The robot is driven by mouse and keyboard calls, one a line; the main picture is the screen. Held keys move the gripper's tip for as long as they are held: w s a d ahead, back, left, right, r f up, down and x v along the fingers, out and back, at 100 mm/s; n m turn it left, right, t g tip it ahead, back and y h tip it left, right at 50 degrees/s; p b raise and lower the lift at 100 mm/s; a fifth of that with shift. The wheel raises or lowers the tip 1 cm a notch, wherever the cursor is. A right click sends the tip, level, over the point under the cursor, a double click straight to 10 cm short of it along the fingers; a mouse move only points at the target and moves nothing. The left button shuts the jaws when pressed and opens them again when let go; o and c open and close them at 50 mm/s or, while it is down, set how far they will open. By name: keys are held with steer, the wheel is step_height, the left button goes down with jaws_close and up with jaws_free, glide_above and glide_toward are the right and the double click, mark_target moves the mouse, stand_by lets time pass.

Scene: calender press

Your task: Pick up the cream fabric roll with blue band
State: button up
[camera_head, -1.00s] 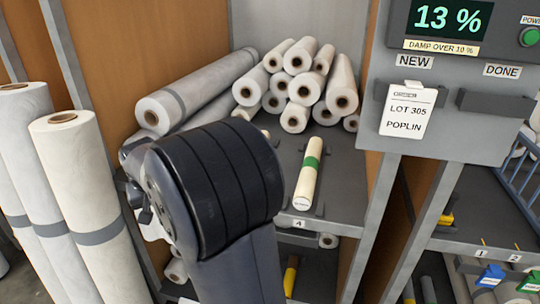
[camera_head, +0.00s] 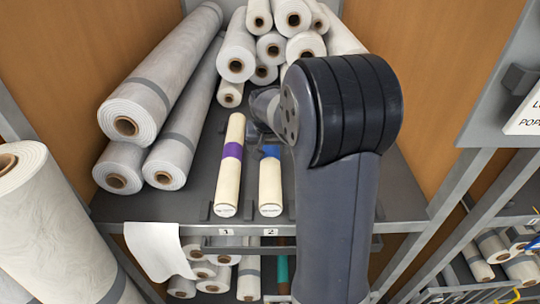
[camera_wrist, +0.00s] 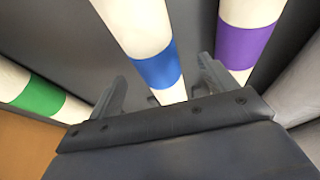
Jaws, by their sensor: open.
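The cream fabric roll with the blue band (camera_head: 270,188) lies on the grey shelf above the label 2, its far part partly hidden by my arm. In the wrist view the same blue-banded roll (camera_wrist: 155,68) runs between my two fingers, with room on both sides. My gripper (camera_wrist: 163,76) is open and empty. In the head view my gripper (camera_head: 264,138) is mostly hidden at the roll's far half. Whether the fingers are beside the roll or above it, I cannot tell.
A cream roll with a purple band (camera_head: 229,170) lies close on the left, above label 1. A green-banded roll (camera_wrist: 40,97) is on the other side in the wrist view. Large grey-white rolls (camera_head: 165,80) lie at left; smaller white rolls (camera_head: 270,45) are stacked behind.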

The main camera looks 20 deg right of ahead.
mark_target(270, 151)
steer(key=shift+d+f, duration=0.15)
steer(key=shift+f, duration=0.25)
steer(key=p+x, duration=0.1)
steer(key=x, duration=0.4)
steer(key=shift+w+d+r, duration=0.1)
steer(key=shift+d, duration=0.05)
steer(key=shift+c, duration=0.6)
steer(key=shift+r, duration=0.1)
steer(key=c, duration=1.2)
